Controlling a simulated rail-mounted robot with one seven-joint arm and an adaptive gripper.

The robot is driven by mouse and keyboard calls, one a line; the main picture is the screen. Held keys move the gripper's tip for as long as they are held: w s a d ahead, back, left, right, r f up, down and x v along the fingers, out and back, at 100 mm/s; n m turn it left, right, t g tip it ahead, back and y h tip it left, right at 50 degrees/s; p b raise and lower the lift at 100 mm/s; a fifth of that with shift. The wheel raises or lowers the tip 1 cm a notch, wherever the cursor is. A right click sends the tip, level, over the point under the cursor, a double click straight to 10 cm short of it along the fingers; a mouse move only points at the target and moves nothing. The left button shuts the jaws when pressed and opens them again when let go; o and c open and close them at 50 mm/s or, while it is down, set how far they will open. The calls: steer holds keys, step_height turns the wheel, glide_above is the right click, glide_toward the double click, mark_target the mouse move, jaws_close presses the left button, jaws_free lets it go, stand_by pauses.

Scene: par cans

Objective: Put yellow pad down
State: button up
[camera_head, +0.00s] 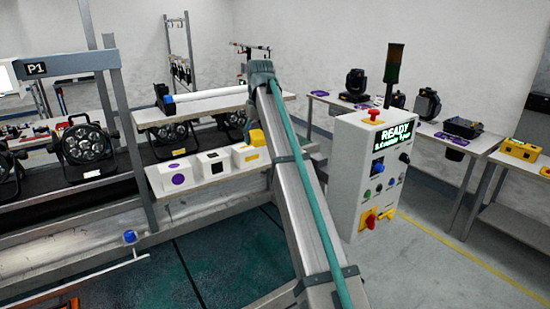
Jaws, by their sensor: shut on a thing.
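A yellow pad (257,138) shows just left of my arm, above the shelf's right end. My gripper (249,128) is mostly hidden behind my arm; only a small dark part shows at the pad, and it is shut on the pad. Below the pad stands a white box with a yellow mark (246,160). To its left are a white box with a black square (213,163) and a white box with a purple oval (178,177). I cannot tell whether the pad touches the box under it.
The boxes stand on a low shelf (222,180) of a metal rack. Black par cans (88,148) stand on the rack to the left. A white control cabinet (347,180) reading READY stands close right of my arm. A side table (455,148) holds more lights.

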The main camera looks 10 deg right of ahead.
steer(key=shift+w+a+r, duration=0.15)
steer(key=shift+w+r, duration=0.6)
steer(key=shift+r, duration=0.15)
steer(key=shift+s+n, duration=0.15)
steer(key=shift+n, duration=0.35)
steer(key=shift+d+f, duration=0.2)
steer(key=w+d+f+p, duration=0.2)
steer(key=w, duration=0.1)
steer(key=w+d+f+p, duration=0.1)
steer(key=w+d+f, duration=0.2)
steer(key=w+d+f+p, duration=0.2)
steer(key=w+f, duration=0.1)
steer(key=w, duration=0.1)
steer(key=shift+d+f+p, duration=0.15)
steer(key=shift+p, duration=0.15)
steer(key=shift+w+d+f, duration=0.25)
steer(key=shift+w+f, duration=0.1)
steer(key=shift+f, duration=0.25)
steer(key=shift+f+p, duration=0.7)
steer(key=shift+f, duration=1)
steer(key=shift+f, duration=0.15)
